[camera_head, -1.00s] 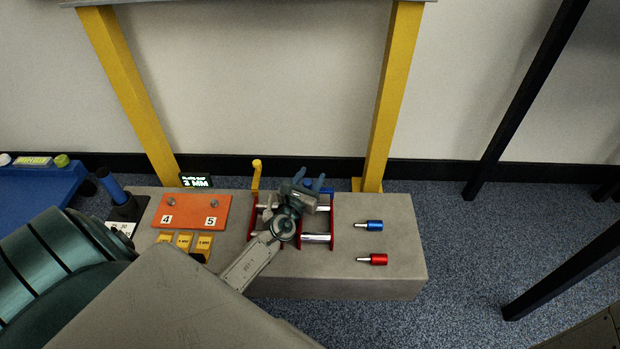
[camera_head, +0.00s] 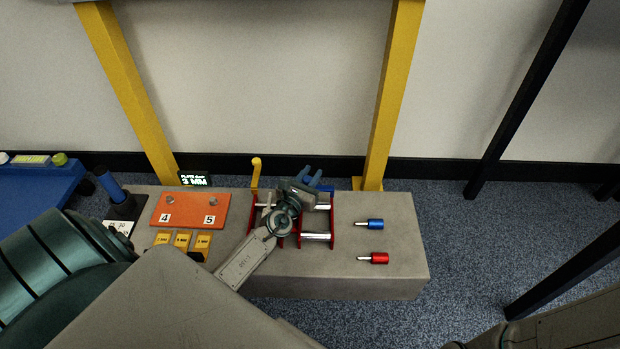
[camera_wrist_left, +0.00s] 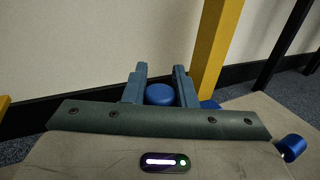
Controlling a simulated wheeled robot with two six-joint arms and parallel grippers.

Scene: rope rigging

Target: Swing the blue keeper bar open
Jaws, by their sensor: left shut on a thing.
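The rigging fixture has red side plates (camera_head: 332,222) and silver rollers, and sits on the grey bench. A blue bar end (camera_head: 327,188), part of the keeper bar, shows at its back, mostly hidden behind my left gripper (camera_head: 312,178). In the left wrist view, my left gripper's fingers (camera_wrist_left: 160,82) stand on either side of a round blue knob (camera_wrist_left: 160,95) and are shut on it. More blue (camera_wrist_left: 209,104) shows right of the fingers. How far the bar is swung cannot be told. My right gripper is not in view.
Yellow posts (camera_head: 397,95) rise behind.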

